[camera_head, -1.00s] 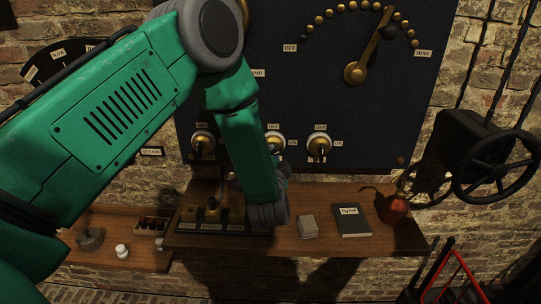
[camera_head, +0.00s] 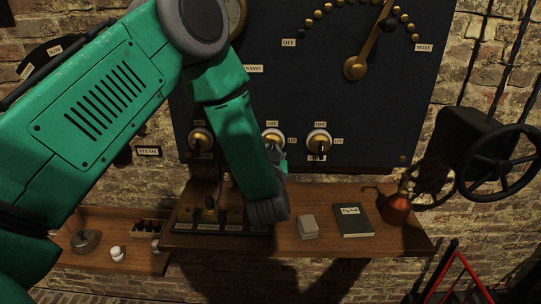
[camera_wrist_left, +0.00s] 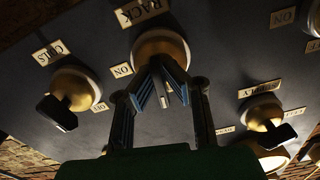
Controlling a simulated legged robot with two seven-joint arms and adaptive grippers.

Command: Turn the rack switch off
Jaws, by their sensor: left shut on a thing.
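The rack switch (camera_wrist_left: 160,43) is a round brass and white knob under the RACK label in the left wrist view, with an ON label (camera_wrist_left: 122,70) at its left. In the head view the rack switch (camera_head: 271,135) is the middle of three on the dark panel, partly covered by my green arm. My left gripper (camera_wrist_left: 166,82) has its dark fingers closed on the switch's lever, which shows as a thin grey piece between them. The gripper (camera_head: 280,157) is mostly hidden in the head view. The lever's exact position cannot be told. My right gripper is out of view.
The coils switch (camera_wrist_left: 70,90) and supply switch (camera_wrist_left: 262,112) flank the rack switch closely. Below the panel, a wooden shelf (camera_head: 300,247) holds a log book (camera_head: 353,221), a small grey block (camera_head: 308,227) and a red flask (camera_head: 397,208). A black handwheel (camera_head: 498,160) juts out at right.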

